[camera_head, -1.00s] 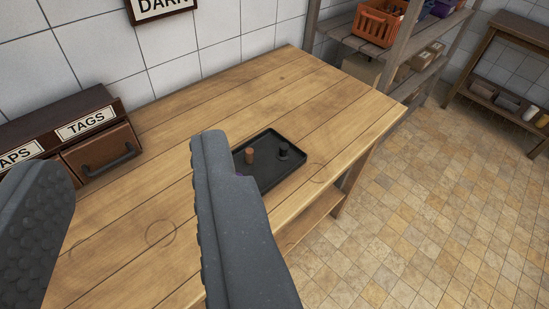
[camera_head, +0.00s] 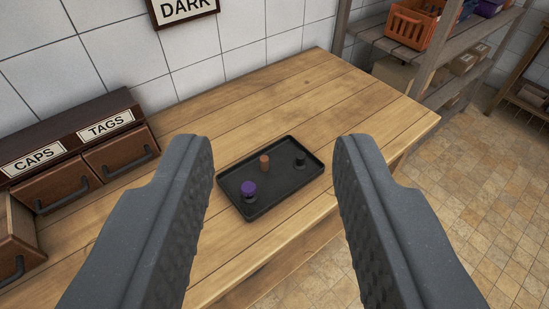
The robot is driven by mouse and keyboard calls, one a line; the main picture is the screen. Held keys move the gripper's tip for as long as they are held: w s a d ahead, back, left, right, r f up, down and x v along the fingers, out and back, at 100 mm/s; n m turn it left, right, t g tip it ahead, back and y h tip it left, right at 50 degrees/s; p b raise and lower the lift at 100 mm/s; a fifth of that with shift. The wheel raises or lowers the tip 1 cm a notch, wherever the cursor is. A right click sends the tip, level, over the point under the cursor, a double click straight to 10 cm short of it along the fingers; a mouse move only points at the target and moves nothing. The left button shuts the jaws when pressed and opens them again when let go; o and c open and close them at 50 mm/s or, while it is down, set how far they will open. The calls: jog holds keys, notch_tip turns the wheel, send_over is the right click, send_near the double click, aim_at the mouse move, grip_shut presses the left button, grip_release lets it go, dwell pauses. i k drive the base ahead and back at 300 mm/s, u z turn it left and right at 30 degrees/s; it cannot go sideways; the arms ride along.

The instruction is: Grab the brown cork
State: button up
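The brown cork (camera_head: 264,162) stands upright on a black tray (camera_head: 290,190) on the wooden table. A purple-topped stopper (camera_head: 249,189) stands to its left and nearer to me, and a small black stopper (camera_head: 300,160) stands to its right. My gripper (camera_head: 268,145) is open and empty. Its two dark grey fingers are wide apart in the picture, one on each side of the tray. The cork shows between them, beyond the fingers and not touched.
A wooden drawer unit (camera_head: 95,150) labelled CAPS and TAGS stands at the table's left. A tiled wall runs behind. A shelf with an orange basket (camera_head: 410,27) stands at the back right. The wooden table (camera_head: 235,105) is bare around the tray.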

aim_at(264, 160)
jog(key=i, duration=0.9)
jog(key=u, duration=0.05)
